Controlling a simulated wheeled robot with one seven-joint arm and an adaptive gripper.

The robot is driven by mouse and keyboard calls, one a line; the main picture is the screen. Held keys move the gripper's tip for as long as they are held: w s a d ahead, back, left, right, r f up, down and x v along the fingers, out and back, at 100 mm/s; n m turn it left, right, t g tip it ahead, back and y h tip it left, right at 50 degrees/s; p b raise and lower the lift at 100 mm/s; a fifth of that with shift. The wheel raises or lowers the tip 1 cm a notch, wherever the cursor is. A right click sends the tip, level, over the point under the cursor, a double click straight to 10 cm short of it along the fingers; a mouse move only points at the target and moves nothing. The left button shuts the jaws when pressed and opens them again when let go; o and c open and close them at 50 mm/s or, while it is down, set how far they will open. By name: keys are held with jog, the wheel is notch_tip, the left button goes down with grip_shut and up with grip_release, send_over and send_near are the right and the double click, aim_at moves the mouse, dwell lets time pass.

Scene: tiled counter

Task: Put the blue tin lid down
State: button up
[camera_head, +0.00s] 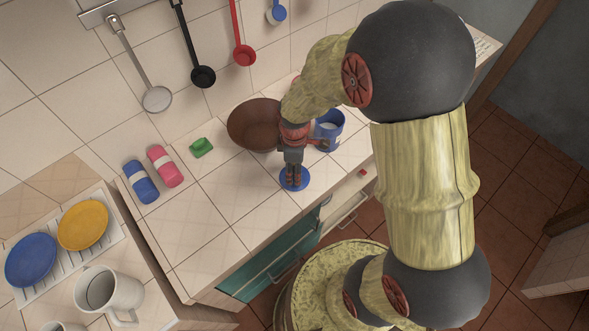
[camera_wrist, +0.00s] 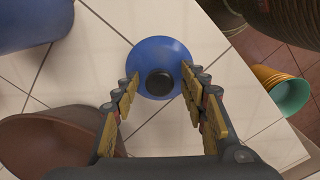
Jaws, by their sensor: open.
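The blue tin lid (camera_head: 296,186) lies flat on the tiled counter near its front edge. In the wrist view the lid (camera_wrist: 174,57) is a blue disc with a dark round knob (camera_wrist: 159,82) facing up. My gripper (camera_head: 294,182) is right over the lid, pointing down. In the wrist view my gripper (camera_wrist: 160,92) is open, with one finger on each side of the knob and a gap to it. A blue tin (camera_head: 330,124) with white inside stands open behind the lid, partly hidden by my arm.
A brown bowl (camera_head: 252,122) stands behind my gripper, close to the tin. A green object (camera_head: 201,148), a pink-and-white roll (camera_head: 165,166) and a blue-and-white roll (camera_head: 141,182) lie to the left. The counter between them and the lid is clear.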

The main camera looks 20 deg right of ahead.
jog(key=s+r+m+t+p, duration=0.1)
jog(key=s+r+m, duration=0.1)
jog(key=r, duration=0.9)
jog(key=s+r+m+t+p, duration=0.1)
jog(key=s+r+m, duration=0.15)
jog(key=r, duration=0.95)
jog(key=s+r+m+t, duration=0.3)
jog(key=s+r+m, duration=0.5)
jog(key=s, duration=0.1)
jog(key=shift+s+r+t, duration=0.25)
jog(key=shift+r+t, duration=0.05)
